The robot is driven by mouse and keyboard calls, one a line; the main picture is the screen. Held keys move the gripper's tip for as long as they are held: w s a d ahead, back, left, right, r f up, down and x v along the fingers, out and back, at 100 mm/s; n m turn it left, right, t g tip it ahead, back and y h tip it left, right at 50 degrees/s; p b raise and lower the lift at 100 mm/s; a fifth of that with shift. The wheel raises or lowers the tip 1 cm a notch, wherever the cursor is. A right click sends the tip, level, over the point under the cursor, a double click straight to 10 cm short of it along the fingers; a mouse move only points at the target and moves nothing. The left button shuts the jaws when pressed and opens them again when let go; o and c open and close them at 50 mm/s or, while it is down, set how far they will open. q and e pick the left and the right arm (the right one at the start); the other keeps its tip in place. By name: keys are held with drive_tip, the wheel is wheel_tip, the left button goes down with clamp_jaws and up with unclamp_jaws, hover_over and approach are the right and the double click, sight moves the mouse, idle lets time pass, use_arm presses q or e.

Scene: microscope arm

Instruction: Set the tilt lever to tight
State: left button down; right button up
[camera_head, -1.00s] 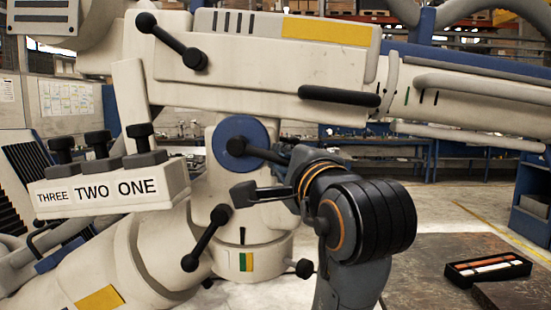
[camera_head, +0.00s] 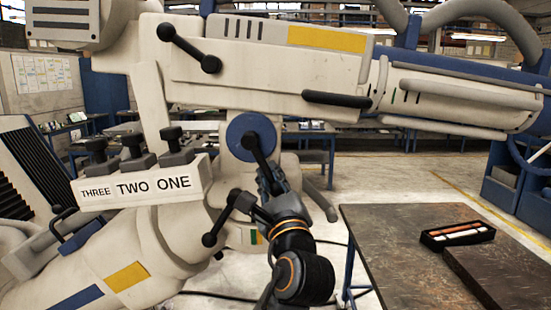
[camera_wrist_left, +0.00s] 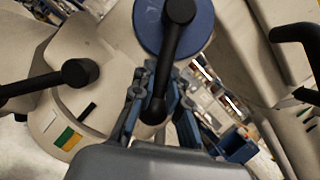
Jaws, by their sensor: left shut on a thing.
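A black lever (camera_head: 258,152) with a round knob is mounted on a blue disc (camera_head: 240,128) on the side of the cream microscope arm (camera_head: 250,70). The lever points down and slightly right. My left gripper (camera_head: 270,182) is shut on its lower end, which it partly hides. In the left wrist view, the lever (camera_wrist_left: 168,60) runs down from the blue disc (camera_wrist_left: 146,22) to between the fingers (camera_wrist_left: 157,98). No label naming this lever is readable. My right gripper is not in view.
Another black lever (camera_head: 219,222) sits just left of my arm, near a green and yellow mark (camera_head: 253,237). Knobs labelled THREE, TWO, ONE (camera_head: 140,186) stand further left. A dark table (camera_head: 380,245) with a small black tray (camera_head: 457,236) is at right.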

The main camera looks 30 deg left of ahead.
use_arm(q)
drive_tip(key=shift+s+a+f+m+t+h+p, duration=0.15)
drive_tip(key=shift+a+f+m+t+p, duration=0.1)
drive_tip(key=shift+m+p, duration=0.25)
drive_tip(key=shift+s+a+f+m+t+h+p, duration=0.15)
drive_tip(key=shift+f+m+t+p, duration=0.1)
drive_tip(key=shift+m, duration=0.35)
drive_tip(key=shift+w, duration=0.1)
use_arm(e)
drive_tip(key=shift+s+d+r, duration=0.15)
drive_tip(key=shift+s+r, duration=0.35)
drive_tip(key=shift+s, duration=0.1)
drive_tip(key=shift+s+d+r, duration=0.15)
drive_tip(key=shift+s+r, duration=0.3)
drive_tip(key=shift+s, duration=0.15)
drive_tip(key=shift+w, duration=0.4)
use_arm(q)
drive_tip(key=c, duration=1.3)
unclamp_jaws()
drive_tip(key=shift+w, duration=0.1)
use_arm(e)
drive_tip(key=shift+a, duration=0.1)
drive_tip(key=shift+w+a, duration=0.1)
use_arm(q)
drive_tip(key=v, duration=1.2)
